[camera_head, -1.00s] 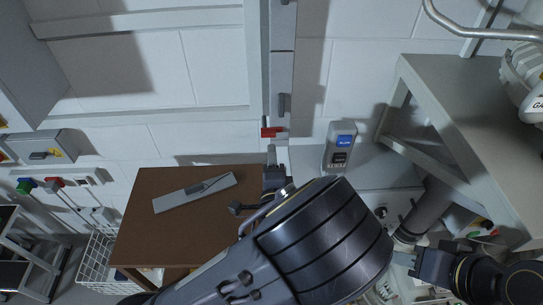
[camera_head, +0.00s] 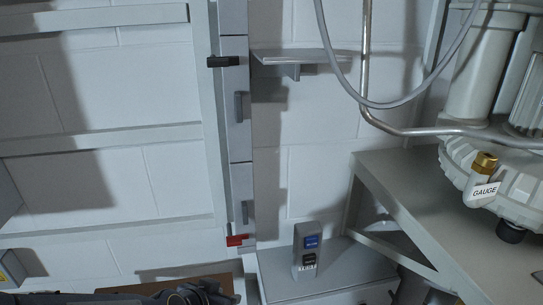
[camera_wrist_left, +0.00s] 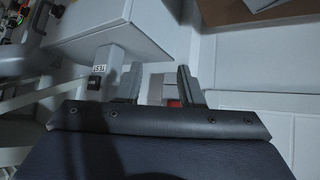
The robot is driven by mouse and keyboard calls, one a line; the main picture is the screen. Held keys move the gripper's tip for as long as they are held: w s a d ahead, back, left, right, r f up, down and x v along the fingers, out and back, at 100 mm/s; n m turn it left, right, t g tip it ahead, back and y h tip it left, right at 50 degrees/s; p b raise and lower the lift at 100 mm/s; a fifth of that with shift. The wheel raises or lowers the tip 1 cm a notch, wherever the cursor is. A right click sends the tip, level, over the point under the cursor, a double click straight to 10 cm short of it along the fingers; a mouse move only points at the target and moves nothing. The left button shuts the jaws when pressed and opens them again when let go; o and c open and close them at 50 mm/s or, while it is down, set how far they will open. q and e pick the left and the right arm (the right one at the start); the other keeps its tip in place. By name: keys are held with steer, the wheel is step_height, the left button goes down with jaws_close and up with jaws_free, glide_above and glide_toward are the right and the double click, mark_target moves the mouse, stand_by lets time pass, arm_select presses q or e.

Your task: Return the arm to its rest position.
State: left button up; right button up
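My left arm lies along the bottom left edge of the head view. Its gripper (camera_head: 205,290) shows only partly, low in front of the brown table, and the frame edge cuts it off. In the left wrist view, the two fingers (camera_wrist_left: 155,85) stand apart with nothing held between them. A small red thing shows behind the gap, apparently in the background. My right gripper is not in view.
A grey box with a blue-and-black tester (camera_head: 308,250) stands right of the gripper. A red handle (camera_head: 237,240) sits low on the grey wall column (camera_head: 238,130). A grey bench (camera_head: 445,215) carries a blower with a gauge label (camera_head: 486,190). The brown table (camera_head: 180,283) lies at the bottom.

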arm_select(q)
steer(key=s+a+r+n+g, duration=0.1)
steer(key=s+a+r+n, duration=0.2)
steer(key=s, duration=0.6)
steer(key=s+a+r+n+g, duration=0.1)
steer(key=s+a+r+n, duration=0.1)
steer(key=s+a, duration=0.5)
steer(key=shift+s+r+n, duration=0.4)
steer(key=shift+s+r, duration=0.2)
steer(key=shift+s, duration=0.25)
